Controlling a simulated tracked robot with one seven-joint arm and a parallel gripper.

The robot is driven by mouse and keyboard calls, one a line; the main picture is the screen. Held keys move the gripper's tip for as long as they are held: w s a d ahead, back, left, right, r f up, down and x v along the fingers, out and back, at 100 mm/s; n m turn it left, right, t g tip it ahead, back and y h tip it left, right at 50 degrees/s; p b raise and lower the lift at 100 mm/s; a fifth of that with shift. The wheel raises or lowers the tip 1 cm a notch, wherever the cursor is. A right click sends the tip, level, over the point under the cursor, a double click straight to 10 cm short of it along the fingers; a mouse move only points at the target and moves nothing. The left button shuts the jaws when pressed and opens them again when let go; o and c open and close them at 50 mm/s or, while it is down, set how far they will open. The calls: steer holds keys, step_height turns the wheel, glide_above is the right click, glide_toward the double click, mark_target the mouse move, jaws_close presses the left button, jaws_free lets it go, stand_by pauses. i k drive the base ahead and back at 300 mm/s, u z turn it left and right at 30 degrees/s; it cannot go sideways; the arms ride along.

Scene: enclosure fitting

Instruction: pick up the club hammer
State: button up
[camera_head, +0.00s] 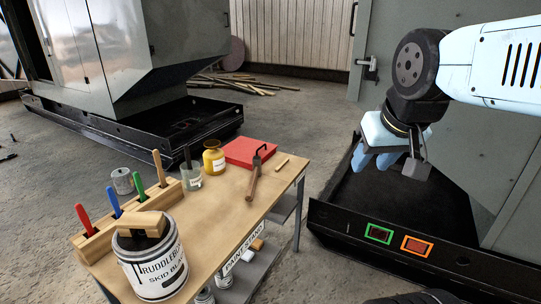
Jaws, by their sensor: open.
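A tool with a brown handle and a thin dark frame at its far end (253,184) lies on the right part of the wooden worktable (222,218). It is the nearest thing to a club hammer in view, but I cannot make out a heavy hammer head on it. My gripper (376,160) is open and empty. It points down, well to the right of the worktable and above the dark base of the grey enclosure, apart from every tool.
A labelled paint can (155,270) with a wooden-backed block on top stands at the table's front left. Beside it is a wooden rack (98,243) with coloured handles. A jar, a yellow bottle (214,160) and a red flat box (247,151) stand farther back. Grey enclosures flank the floor.

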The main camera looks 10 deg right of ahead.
mark_target(257, 170)
steer(key=z, duration=0.15)
steer(key=i, duration=1.2)
steer(key=u, duration=0.25)
